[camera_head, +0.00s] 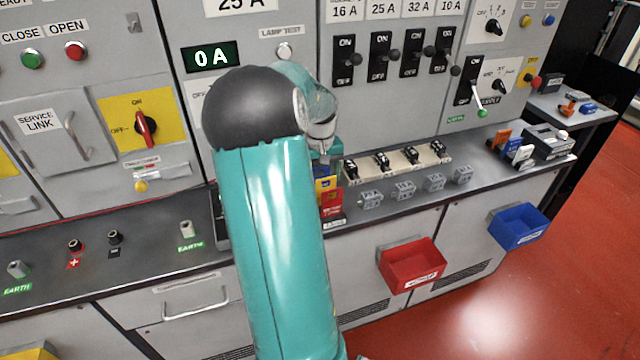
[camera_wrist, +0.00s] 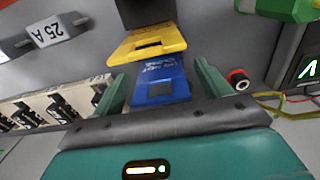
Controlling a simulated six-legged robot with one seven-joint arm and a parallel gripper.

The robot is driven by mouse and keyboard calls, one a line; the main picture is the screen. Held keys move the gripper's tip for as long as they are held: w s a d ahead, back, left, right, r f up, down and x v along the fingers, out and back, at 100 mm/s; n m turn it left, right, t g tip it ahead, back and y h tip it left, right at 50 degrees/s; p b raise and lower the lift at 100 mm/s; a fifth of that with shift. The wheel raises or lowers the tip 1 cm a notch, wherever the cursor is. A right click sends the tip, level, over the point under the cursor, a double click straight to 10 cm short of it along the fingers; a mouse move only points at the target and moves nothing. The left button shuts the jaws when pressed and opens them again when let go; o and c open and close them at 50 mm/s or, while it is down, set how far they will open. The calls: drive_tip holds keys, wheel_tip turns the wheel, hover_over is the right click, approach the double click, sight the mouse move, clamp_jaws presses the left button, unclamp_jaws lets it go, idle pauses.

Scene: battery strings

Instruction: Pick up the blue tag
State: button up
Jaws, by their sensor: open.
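The blue tag (camera_wrist: 160,84) shows in the wrist view, a flat piece with pale lettering and a dark slot. It lies between the two green fingers of my gripper (camera_wrist: 161,88), which stand apart on either side of it with gaps. A yellow tag (camera_wrist: 148,43) is just beyond the blue one. In the head view my gripper (camera_head: 326,160) is above the tag holder and partly hidden by my arm. A yellow tag (camera_head: 324,184) and a red tag (camera_head: 332,200) show there; the blue tag is mostly hidden.
Breaker blocks (camera_head: 398,163) and grey labelled pieces (camera_head: 404,190) stand on the bench to the right of the tags. A red bin (camera_head: 412,266) and a blue bin (camera_head: 519,227) hang on the front. The panel with switches rises close behind.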

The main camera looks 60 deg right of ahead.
drive_tip(key=shift+f, duration=0.85)
drive_tip(key=c, duration=1)
drive_tip(key=shift+c, duration=0.2)
drive_tip(key=shift+r, duration=0.1)
drive_tip(key=shift+r, duration=0.45)
wheel_tip(320, 180, up, 2)
drive_tip(key=shift+r, duration=0.2)
drive_tip(key=w+a+r, duration=0.6)
drive_tip(key=a+r, duration=0.3)
drive_tip(key=a, duration=0.3)
drive_tip(key=shift+w+a+r, duration=0.15)
drive_tip(key=shift+w+r, duration=0.15)
drive_tip(key=shift+w, duration=0.1)
